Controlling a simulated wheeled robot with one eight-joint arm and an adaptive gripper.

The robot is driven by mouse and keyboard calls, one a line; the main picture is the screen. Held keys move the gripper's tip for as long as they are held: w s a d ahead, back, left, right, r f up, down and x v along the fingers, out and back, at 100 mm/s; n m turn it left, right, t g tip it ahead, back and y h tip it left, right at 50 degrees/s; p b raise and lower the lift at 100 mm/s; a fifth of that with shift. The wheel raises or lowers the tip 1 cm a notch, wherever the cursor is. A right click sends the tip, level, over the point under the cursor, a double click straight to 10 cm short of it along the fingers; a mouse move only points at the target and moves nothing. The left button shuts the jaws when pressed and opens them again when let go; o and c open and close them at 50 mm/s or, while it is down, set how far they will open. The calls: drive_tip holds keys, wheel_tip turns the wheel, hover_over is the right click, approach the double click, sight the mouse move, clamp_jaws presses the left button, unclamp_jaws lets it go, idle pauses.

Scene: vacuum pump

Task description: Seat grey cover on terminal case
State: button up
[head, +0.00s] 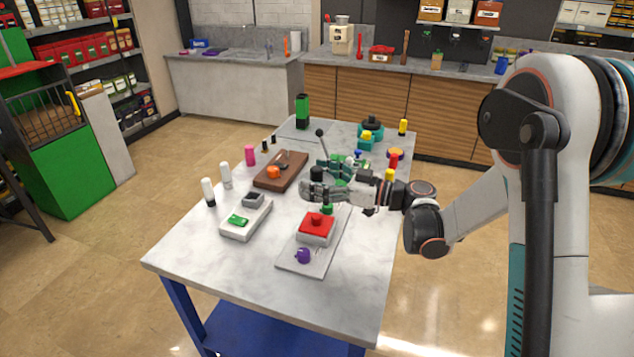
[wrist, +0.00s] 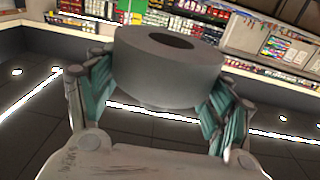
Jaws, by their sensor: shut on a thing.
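A thick grey round cover (wrist: 165,78) with a dark hole in its flat face is held between the teal fingers of my gripper (wrist: 152,95) in the wrist view. In the head view my gripper (head: 322,180) is over the table's middle; the cover is hard to make out there. A small dark grey box (head: 253,200) stands at the back of a white tray (head: 238,233), left of my gripper. A red block with a pale base (head: 316,229) stands on a grey plate (head: 292,262), in front of my gripper. I cannot tell which one is the terminal case.
A brown board (head: 270,180) with an orange part lies left of my gripper. Bottles (head: 225,175) stand along the left edge. Several coloured parts and a green-black block (head: 302,112) stand at the back. The table's front left (head: 215,265) is clear.

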drive_tip(key=shift+s+f+g, duration=0.2)
drive_tip(key=shift+s+g, duration=0.1)
drive_tip(key=b, duration=0.3)
hover_over(318, 216)
drive_tip(key=shift+a+f, duration=0.1)
drive_tip(key=shift+f, duration=2.1)
drive_tip(key=shift+f+b, duration=0.4)
drive_tip(key=shift+f, duration=0.25)
drive_tip(key=shift+f+b, duration=1.9)
drive_tip(key=shift+b, duration=0.2)
idle(0.3)
drive_tip(key=o, duration=1.2)
drive_tip(key=shift+r, duration=0.1)
drive_tip(key=shift+r+p, duration=2.65)
drive_tip(key=shift+r, duration=1.8)
